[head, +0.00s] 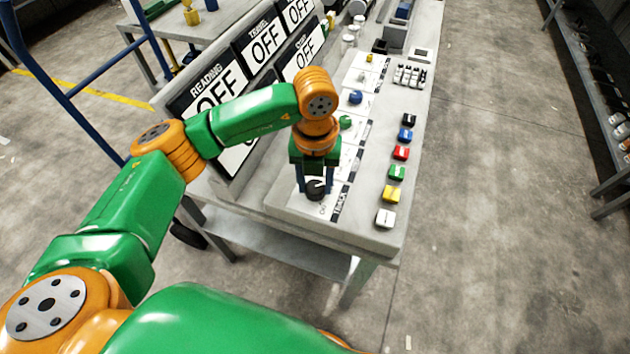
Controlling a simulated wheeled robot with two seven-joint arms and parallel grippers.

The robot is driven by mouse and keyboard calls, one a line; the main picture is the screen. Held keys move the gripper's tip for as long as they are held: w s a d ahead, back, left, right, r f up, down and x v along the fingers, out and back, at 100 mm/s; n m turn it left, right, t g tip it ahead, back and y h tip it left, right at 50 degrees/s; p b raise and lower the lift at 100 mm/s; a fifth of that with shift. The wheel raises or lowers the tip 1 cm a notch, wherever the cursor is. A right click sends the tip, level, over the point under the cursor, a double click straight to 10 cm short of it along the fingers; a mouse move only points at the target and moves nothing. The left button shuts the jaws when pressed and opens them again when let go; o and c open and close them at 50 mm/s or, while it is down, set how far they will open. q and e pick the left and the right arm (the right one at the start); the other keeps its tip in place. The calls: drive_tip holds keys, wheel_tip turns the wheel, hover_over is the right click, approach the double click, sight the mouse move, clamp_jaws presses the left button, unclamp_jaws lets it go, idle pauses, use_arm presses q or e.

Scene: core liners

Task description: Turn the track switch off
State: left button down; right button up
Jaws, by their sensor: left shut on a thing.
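The track switch (316,190) is a black rotary knob on a white label plate at the near end of the grey control bench. The plate's lettering is partly hidden, with "TRACK" readable along its right strip. My left gripper (315,186) points down over the knob, with its fingers closed on either side of it. The knob's pointer direction is too small to tell. The near sign behind my left arm is mostly covered. My right gripper is not in view.
A blue knob (355,97) and a green knob (345,122) sit farther along the bench. Coloured blocks, including a yellow one (391,194) and a white one (385,218), line its right side. Signs reading "OFF" (266,42) stand at left. The floor at right is clear up to a shelf.

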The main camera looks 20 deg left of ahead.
sight(315, 187)
use_arm(q)
drive_tip(key=shift+r, duration=0.1)
idle(0.3)
drive_tip(key=shift+c, duration=1.8)
unclamp_jaws()
wheel_tip(315, 187, up, 6)
drive_tip(key=shift+w+r+b, duration=0.1)
drive_tip(key=shift+b, duration=0.55)
drive_tip(key=shift+r, duration=0.4)
drive_tip(key=shift+f, duration=0.1)
